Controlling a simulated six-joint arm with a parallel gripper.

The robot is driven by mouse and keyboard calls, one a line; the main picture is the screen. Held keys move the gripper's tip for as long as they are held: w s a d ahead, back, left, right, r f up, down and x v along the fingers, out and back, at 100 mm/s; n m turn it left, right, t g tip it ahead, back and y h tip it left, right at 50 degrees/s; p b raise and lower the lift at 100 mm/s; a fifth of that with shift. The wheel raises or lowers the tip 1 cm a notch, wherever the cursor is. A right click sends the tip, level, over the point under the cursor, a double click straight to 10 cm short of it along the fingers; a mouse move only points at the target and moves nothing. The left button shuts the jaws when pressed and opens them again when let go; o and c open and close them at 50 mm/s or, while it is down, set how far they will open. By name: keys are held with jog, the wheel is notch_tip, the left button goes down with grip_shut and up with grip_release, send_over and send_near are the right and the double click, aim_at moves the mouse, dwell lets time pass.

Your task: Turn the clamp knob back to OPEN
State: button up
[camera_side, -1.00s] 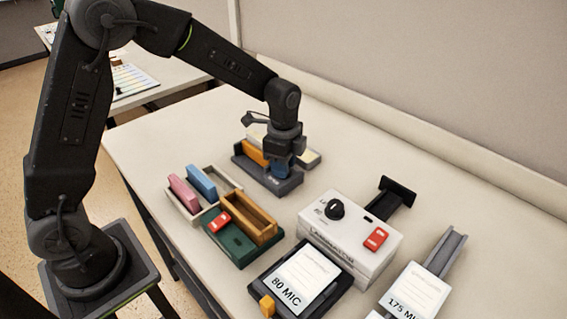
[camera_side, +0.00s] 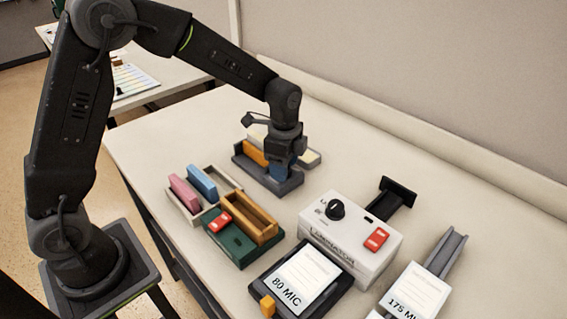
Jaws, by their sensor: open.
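My gripper (camera_side: 281,160) points down over a dark grey holder (camera_side: 290,184) at the back of the table. A blue piece (camera_side: 278,173) shows just under or between the fingers; the fingers hide part of it, and I cannot tell if they touch it. An orange block (camera_side: 255,152) stands beside it in the holder. A round black knob (camera_side: 336,209) sits on top of the white laminator (camera_side: 335,243), well to the right of my gripper. The markings by this knob are too small to read. I cannot tell which part is the clamp knob.
A tray (camera_side: 181,208) holds pink and blue blocks. A green base (camera_side: 231,244) carries a red switch and a wooden box. The laminator has a red switch (camera_side: 377,238). Pouch stacks marked 80 MIC (camera_side: 300,277) and 175 MIC (camera_side: 411,291) lie in front.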

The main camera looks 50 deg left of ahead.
jog(key=shift+w+a+m, duration=0.1)
jog(key=shift+a+m, duration=0.05)
jog(key=shift+m, duration=0.15)
jog(key=m, duration=0.7)
notch_tip(320, 180, up, 14)
jog(key=s+a+r+n+t, duration=0.1)
jog(key=s+n+t, duration=0.4)
jog(key=s+n, duration=1.5)
jog(key=s+a, duration=0.1)
jog(key=s, duration=0.1)
jog(key=shift+s+r+n+t, duration=0.3)
jog(key=shift+n, duration=0.1)
